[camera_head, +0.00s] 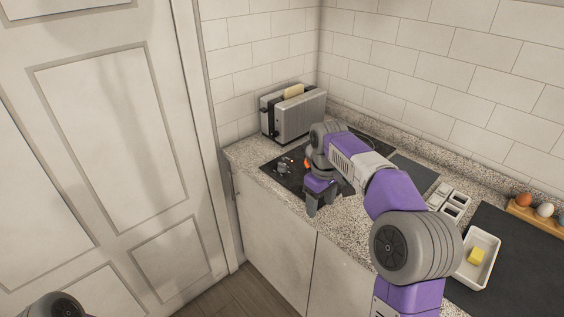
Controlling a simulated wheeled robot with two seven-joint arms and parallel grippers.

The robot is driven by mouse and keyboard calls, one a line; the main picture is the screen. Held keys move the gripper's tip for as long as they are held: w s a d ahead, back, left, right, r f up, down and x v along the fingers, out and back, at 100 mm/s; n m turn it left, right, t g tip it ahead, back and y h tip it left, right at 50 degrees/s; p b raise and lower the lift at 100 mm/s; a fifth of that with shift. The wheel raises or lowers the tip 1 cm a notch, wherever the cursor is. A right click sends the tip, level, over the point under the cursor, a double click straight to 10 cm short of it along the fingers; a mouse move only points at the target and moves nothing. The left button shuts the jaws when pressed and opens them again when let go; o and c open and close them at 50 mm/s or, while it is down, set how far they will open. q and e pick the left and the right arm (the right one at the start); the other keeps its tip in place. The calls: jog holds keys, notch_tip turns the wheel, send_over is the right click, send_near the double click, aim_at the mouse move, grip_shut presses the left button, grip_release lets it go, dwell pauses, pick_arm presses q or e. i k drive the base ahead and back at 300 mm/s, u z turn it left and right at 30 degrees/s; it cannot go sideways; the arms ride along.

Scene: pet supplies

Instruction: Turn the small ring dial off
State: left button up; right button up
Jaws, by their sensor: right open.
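A black cooktop (268,167) is set into the speckled counter. Small dark knobs (283,165) stand on its left part; they are too small to tell which is the small ring dial or how it is turned. A bit of bright orange shows beside my right wrist, and I cannot tell what it belongs to. My right gripper (326,200) is open and empty, pointing down near the cooktop's front edge, right of the knobs. My right arm hides much of the cooktop. My left gripper is out of view.
A metal toaster (294,114) with bread stands behind the cooktop. A white door (110,150) is at left.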

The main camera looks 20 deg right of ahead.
aim_at(282, 167)
jog(key=i, duration=0.95)
